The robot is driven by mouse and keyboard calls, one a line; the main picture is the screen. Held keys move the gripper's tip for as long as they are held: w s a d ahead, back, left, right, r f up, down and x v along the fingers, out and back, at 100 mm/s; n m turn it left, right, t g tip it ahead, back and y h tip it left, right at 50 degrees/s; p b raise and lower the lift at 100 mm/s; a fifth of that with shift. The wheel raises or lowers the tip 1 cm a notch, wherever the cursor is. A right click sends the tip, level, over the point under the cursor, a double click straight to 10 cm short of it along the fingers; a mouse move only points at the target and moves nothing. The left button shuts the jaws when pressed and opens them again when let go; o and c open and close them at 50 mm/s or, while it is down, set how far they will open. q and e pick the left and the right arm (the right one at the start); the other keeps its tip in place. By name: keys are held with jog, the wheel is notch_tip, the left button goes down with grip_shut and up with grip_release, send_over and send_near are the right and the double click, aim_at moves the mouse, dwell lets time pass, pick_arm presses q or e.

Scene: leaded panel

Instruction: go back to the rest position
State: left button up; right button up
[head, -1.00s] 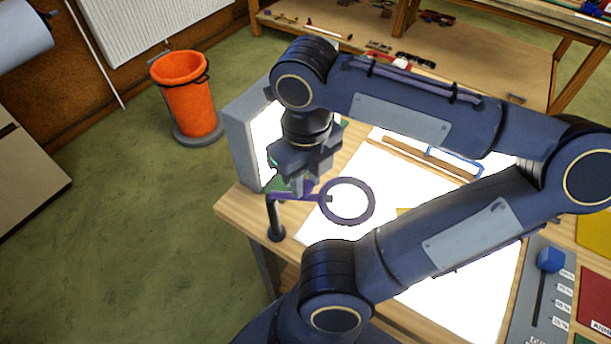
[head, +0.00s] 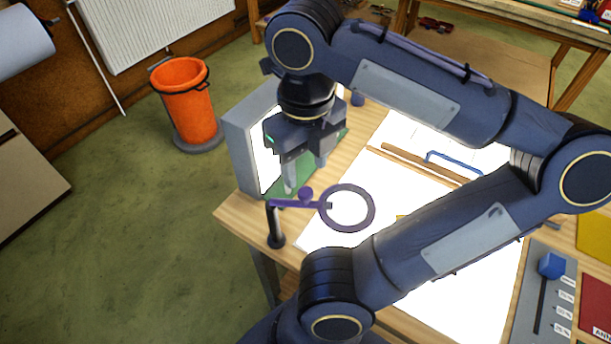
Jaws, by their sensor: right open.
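My right gripper (head: 304,180) points down above the left end of the workbench, just behind a purple ring-shaped magnifier (head: 365,222). Its jaws are open and I see nothing between them. The magnifier sits on a short dark post (head: 275,226) at the bench's near left corner, with a purple knob on its arm. The gripper appears apart from the knob. My right arm folds across the right half of the view and hides part of the bench. My left gripper is not in view.
A white lit panel (head: 462,300) covers much of the bench, with a wooden strip (head: 405,162) and a blue handle (head: 455,160) on it. A grey light box (head: 240,140) stands close left of the gripper. An orange bin (head: 186,105) stands on the open green floor.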

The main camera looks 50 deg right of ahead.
jog(key=shift+r, duration=1.05)
jog(key=shift+f, duration=0.1)
jog(key=shift+a+f+m, duration=0.15)
jog(key=shift+m, duration=0.15)
jog(key=w+a+f+m+t+y, duration=0.1)
jog(key=a+f+m, duration=0.3)
jog(key=m, duration=1)
jog(key=w+a+f+m+t+y, duration=0.2)
jog(key=a+f+m, duration=0.3)
jog(key=m, duration=0.9)
jog(key=shift+w+f+m+t+y, duration=0.35)
jog(key=shift+f+t, duration=0.25)
jog(key=shift+t, duration=0.3)
jog(key=m, duration=0.3)
jog(key=f+m, duration=0.1)
jog(key=m, duration=0.1)
jog(key=shift+w+a+f+m+t, duration=0.1)
jog(key=shift+w+a+m+t, duration=0.2)
jog(key=shift+a+t, duration=0.1)
